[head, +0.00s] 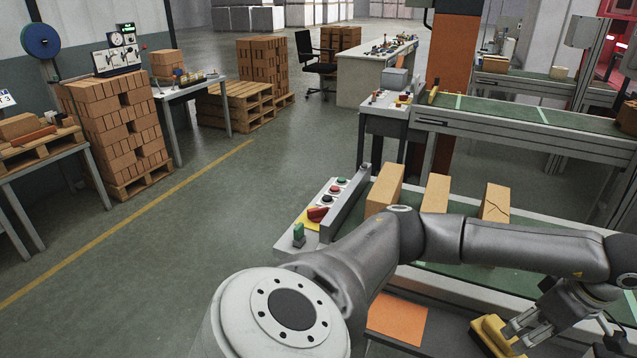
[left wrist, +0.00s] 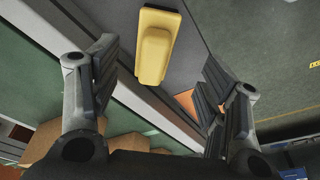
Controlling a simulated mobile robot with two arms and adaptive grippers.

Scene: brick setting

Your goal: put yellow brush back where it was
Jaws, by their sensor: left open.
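The yellow brush (head: 490,338) is at the lower right of the head view, close beside my left gripper (head: 530,328). In the left wrist view the brush (left wrist: 155,45) lies on a grey surface, with its yellow handle block facing the camera. My left gripper (left wrist: 165,90) is open, with its fingers spread on either side and the brush seen beyond the gap between them. Nothing is held between the fingers. An orange square (head: 398,320) lies on the grey ledge to the left of the brush. My right gripper is not in view.
Three tan bricks (head: 385,188) stand on the green conveyor (head: 465,283) behind my arm. A control panel (head: 325,208) with buttons and a red switch is at the conveyor's left end. Open floor (head: 190,270) lies to the left.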

